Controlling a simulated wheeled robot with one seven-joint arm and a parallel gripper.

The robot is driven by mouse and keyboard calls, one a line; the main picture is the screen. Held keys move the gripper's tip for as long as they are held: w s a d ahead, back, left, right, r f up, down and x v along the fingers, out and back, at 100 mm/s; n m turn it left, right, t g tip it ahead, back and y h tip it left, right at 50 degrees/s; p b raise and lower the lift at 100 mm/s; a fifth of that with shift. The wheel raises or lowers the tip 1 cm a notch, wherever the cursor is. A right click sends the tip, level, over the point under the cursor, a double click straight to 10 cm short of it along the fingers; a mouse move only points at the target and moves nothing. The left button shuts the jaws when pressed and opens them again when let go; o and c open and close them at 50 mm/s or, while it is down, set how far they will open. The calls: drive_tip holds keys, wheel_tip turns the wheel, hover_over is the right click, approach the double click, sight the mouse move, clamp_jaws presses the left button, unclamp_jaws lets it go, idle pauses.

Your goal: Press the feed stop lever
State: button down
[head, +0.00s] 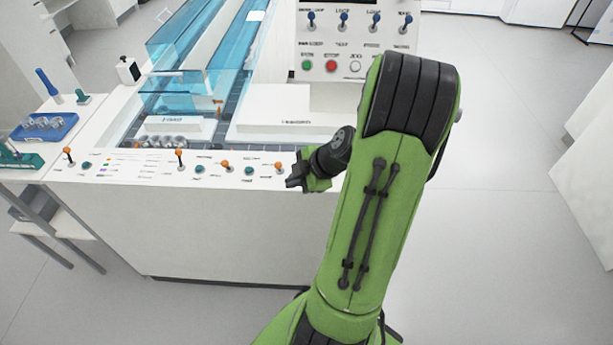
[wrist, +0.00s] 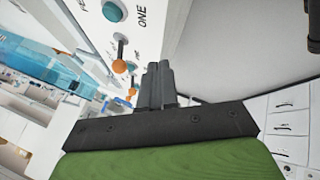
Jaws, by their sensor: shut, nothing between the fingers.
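A row of levers with orange knobs lines the front ledge of the white machine. In the head view the rightmost lever (head: 278,166) stands just left of my gripper (head: 294,182). I cannot read which lever is labelled feed stop. In the wrist view an orange-knobbed lever (wrist: 119,66) on a dark stem sits beyond and left of my gripper (wrist: 158,68). The fingers are together, empty, and appear apart from the lever. Printing near it ends in "ONE"; the other labels are cut off or too small.
Teal knobs (head: 249,170) sit between the levers. A control panel (head: 352,45) with switches and buttons stands at the back right. Blue clear covers (head: 185,60) enclose the track. A blue tray (head: 45,127) is at the far left. Open floor (head: 520,200) lies to the right.

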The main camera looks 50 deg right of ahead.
sight(279, 167)
drive_tip(key=w, duration=0.1)
drive_tip(key=w+d, duration=0.1)
drive_tip(key=w, duration=0.2)
drive_tip(key=shift+d, duration=0.3)
